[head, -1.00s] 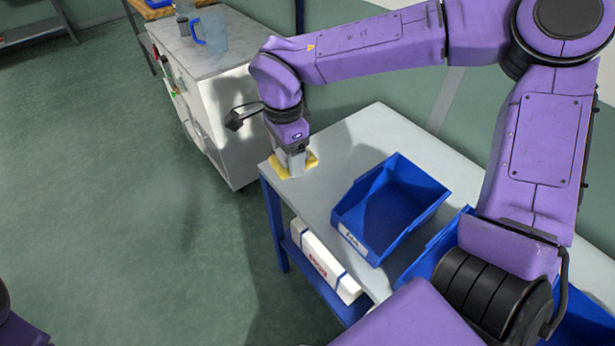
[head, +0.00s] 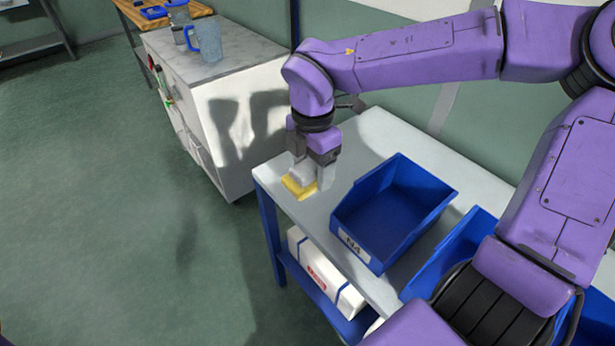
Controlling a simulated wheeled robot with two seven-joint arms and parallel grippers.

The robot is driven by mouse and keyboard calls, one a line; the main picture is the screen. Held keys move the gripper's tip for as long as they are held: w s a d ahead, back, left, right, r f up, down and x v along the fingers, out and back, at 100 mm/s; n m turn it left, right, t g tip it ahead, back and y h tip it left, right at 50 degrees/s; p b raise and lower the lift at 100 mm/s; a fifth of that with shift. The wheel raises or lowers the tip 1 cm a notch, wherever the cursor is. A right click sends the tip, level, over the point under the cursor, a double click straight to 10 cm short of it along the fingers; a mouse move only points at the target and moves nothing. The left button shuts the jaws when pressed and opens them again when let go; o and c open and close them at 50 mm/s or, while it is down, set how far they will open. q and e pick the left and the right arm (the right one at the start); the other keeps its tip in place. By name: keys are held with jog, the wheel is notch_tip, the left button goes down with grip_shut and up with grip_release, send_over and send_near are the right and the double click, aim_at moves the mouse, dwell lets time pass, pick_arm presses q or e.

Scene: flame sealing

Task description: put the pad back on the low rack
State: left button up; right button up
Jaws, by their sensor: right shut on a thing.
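The yellow pad (head: 296,187) is at the near left corner of the low rack's pale top (head: 322,212). My right gripper (head: 308,182) points down and is shut on the pad. The pad is at or just above the rack top; I cannot tell whether it touches. The gripper's fingers hide part of the pad. My left gripper is not in the head view.
A white box (head: 325,275) lies on the lower shelf. A white cabinet (head: 225,110) holding a blue-handled jug (head: 206,40) stands behind left.

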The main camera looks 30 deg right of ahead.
jog(key=w+d+f+p, duration=0.1)
jog(key=w+d+f, duration=0.1)
jog(key=w+f, duration=0.1)
jog(key=w+d+f, duration=0.2)
jog(key=w+f, duration=0.1)
jog(key=w, duration=0.1)
jog(key=w+d+f+p, duration=0.1)
jog(key=w+d+f, duration=0.2)
jog(key=w, duration=0.1)
jog(key=shift+f+p, duration=0.35)
jog(key=shift+f, duration=0.05)
notch_tip(320, 180, down, 2)
jog(key=shift+f+p, duration=0.25)
jog(key=shift+p, duration=0.15)
jog(key=shift+w+f, duration=0.1)
jog(key=shift+f, duration=0.25)
jog(key=o, duration=1)
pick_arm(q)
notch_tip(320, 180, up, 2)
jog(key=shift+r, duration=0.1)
